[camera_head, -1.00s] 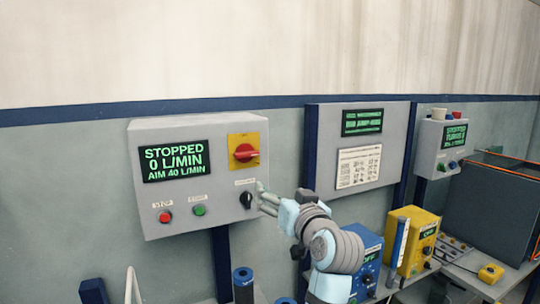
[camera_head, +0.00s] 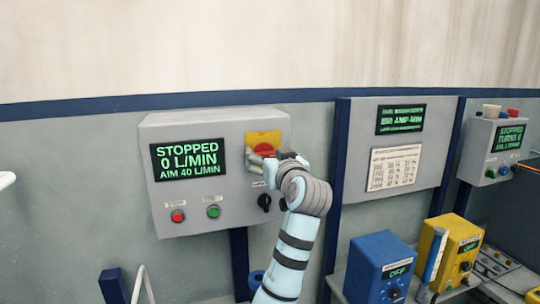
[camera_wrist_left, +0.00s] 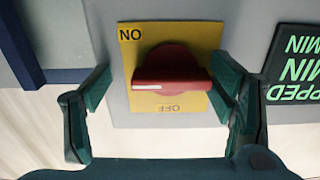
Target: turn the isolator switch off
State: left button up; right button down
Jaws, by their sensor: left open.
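The isolator switch is a red rotary knob (camera_head: 264,149) on a yellow plate (camera_head: 262,137), at the upper right of a grey control box. In the left wrist view, upside down, the red knob's handle (camera_wrist_left: 172,72) lies level across the yellow plate (camera_wrist_left: 165,105). Its white mark is at the picture's left end. The "ON" label sits upper left, "OFF" below the knob. My left gripper (camera_wrist_left: 165,88) is open, its fingers on either side of the knob; the right finger is close to the handle's end, and I cannot tell whether they touch. My right gripper is not in view.
The box's screen (camera_head: 188,159) reads "STOPPED 0 L/MIN AIM 40 L/MIN". Below are a red button (camera_head: 177,216), a green button (camera_head: 213,211) and a black selector (camera_head: 264,202) close to my arm. Blue (camera_head: 380,266) and yellow (camera_head: 447,252) units stand lower right.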

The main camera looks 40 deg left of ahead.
pick_arm(q)
jog(key=shift+s+d+r, duration=0.1)
jog(key=shift+s+r, duration=0.15)
jog(key=shift+s, duration=0.25)
jog(key=shift+s+r, duration=0.2)
jog(key=shift+s, duration=0.3)
jog(key=c, duration=0.5)
jog(key=shift+w+d, duration=0.1)
jog(key=c, duration=0.3)
jog(key=shift+w+d, duration=0.1)
jog(key=shift+w, duration=0.05)
jog(key=c, duration=0.3)
jog(key=shift+c, duration=0.2)
jog(key=shift+f, duration=0.1)
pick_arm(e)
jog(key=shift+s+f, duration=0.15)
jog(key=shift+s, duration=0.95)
